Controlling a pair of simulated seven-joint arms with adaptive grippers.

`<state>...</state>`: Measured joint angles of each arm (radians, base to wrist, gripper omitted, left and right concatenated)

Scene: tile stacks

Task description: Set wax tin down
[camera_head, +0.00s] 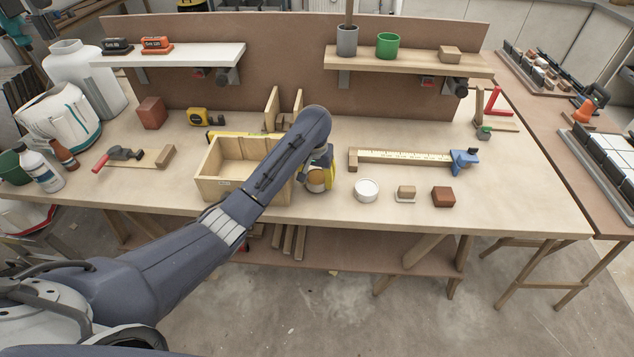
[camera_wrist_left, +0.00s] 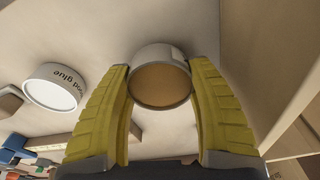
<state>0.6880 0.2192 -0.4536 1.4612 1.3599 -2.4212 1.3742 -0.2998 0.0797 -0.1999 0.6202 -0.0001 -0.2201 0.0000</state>
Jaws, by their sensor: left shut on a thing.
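My left gripper (camera_head: 318,184) is at the right end of the open wooden box (camera_head: 208,188), over the workbench. In the left wrist view, its two yellow fingers (camera_wrist_left: 160,68) are shut on the wax tin (camera_wrist_left: 160,88), a short round tin with a pale side and a tan face. The fingers press on its opposite sides. I cannot tell whether the tin touches the bench. My right gripper is not in view.
A white wood glue tub (camera_head: 367,191) stands right of the gripper; its lettering shows in the left wrist view (camera_wrist_left: 56,87). Further right are a small wooden block (camera_head: 406,191) and a red-brown block (camera_head: 443,196). A ruler with a blue clamp (camera_head: 464,160) lies behind. The bench's right front is clear.

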